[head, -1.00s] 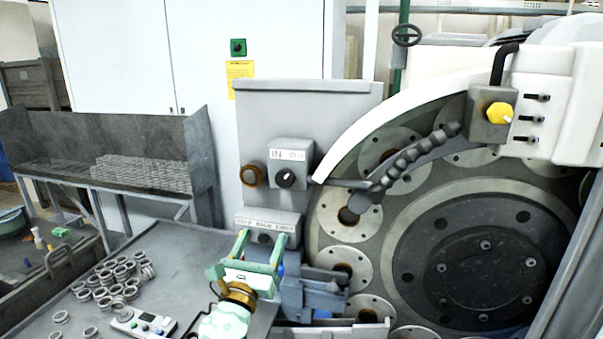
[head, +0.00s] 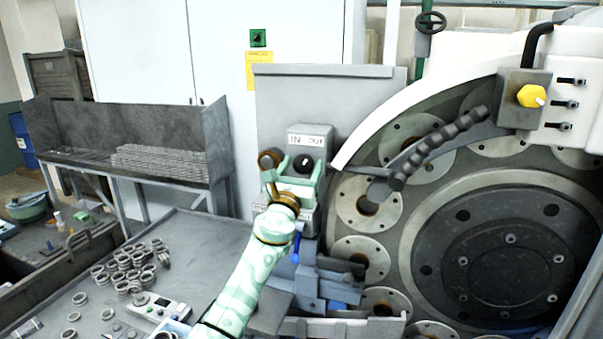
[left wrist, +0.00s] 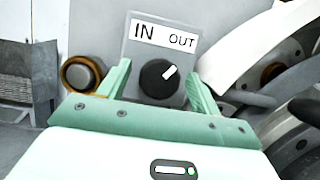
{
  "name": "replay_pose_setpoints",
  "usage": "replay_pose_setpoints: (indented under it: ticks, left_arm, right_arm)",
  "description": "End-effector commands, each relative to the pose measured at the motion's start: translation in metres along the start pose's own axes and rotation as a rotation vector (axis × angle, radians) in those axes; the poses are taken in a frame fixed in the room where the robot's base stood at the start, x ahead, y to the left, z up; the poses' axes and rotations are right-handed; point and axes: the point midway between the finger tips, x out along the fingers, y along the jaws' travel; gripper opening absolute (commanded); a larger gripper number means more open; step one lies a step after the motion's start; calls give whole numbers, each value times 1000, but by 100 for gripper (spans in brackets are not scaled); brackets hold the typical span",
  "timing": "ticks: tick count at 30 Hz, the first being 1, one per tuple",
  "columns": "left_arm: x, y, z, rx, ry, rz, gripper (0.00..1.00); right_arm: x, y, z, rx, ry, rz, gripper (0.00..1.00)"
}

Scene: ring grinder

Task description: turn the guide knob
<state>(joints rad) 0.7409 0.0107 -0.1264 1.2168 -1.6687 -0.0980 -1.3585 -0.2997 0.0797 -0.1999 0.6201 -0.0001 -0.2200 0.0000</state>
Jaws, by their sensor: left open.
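The guide knob (head: 303,163) is a round black knob with a white pointer, on a grey box under an "IN OUT" label. In the left wrist view the knob (left wrist: 158,79) has its pointer tilted up and right, toward "OUT". My left gripper (head: 293,166) is open in front of the box. In the left wrist view its two green fingers (left wrist: 158,80) stand on either side of the knob, with gaps between them and it. The lower part of the grey box is hidden by the gripper. My right gripper is not in view.
The grinder's large wheel (head: 500,245) and a black segmented hose (head: 437,147) are on the right.

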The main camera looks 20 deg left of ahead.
Motion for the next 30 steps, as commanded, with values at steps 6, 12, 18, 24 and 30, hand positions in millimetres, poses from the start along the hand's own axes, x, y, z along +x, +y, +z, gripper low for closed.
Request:
replay_pose_setpoints:
  ticks: [6,12,18,24,30]
  left_arm:
    - [1,0,0,-1,1,0,64]
    - [1,0,0,-1,1,0,22]
    - [1,0,0,-4,1,1,21]
    - [1,0,0,-49,1,18,21]
    - [1,-1,0,-158,2,64,21]
  right_arm:
    - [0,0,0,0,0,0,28]
    - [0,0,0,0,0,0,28]
    - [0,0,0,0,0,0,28]
    - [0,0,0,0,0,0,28]
    - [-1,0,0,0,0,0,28]
